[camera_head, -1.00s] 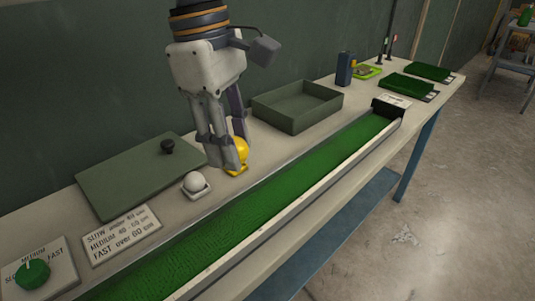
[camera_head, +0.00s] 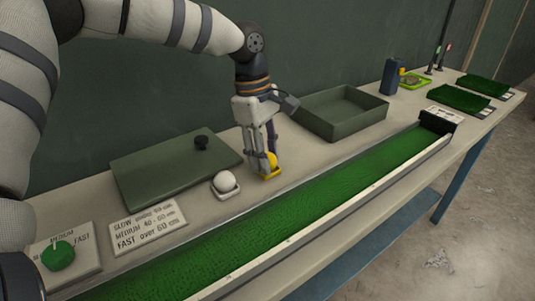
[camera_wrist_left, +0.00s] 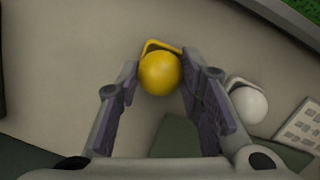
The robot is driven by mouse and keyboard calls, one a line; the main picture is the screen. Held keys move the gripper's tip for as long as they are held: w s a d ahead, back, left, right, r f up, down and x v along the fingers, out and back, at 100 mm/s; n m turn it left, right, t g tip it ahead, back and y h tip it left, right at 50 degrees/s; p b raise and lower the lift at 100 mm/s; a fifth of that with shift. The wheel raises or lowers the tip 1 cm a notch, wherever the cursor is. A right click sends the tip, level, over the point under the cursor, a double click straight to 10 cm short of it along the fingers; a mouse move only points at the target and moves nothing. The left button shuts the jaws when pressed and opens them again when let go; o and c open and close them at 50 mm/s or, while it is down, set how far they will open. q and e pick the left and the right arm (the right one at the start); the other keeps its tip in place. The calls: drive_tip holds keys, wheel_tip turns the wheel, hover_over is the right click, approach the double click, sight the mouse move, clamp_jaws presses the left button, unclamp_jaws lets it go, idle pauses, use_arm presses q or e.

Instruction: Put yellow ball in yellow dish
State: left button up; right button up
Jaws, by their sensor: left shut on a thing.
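The yellow ball (camera_head: 272,159) is between the fingers of my left gripper (camera_head: 265,168), which points down and is shut on it. The yellow dish (camera_head: 270,177) is on the pale bench right at the fingertips. In the left wrist view the ball (camera_wrist_left: 160,73) sits between the fingertips (camera_wrist_left: 160,82), and the dish's rim (camera_wrist_left: 160,43) shows just beyond it. The ball covers most of the dish, so I cannot tell whether it touches the bottom. My right gripper is not in view.
A white ball (camera_head: 226,180) in a white dish stands just left. A green board (camera_head: 160,175) with a black knob lies behind it. An open green tray (camera_head: 340,115) stands right. The long green turf channel (camera_head: 300,215) runs along the front.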

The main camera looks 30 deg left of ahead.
use_arm(q)
drive_tip(key=shift+s+f, duration=0.2)
drive_tip(key=shift+f, duration=0.5)
drive_tip(key=o, duration=1.2)
drive_tip(key=shift+f, duration=0.2)
drive_tip(key=shift+w, duration=0.1)
drive_tip(key=shift+r, duration=0.2)
wheel_tip(320, 180, up, 13)
drive_tip(key=a, duration=0.2)
drive_tip(key=shift+r, duration=0.15)
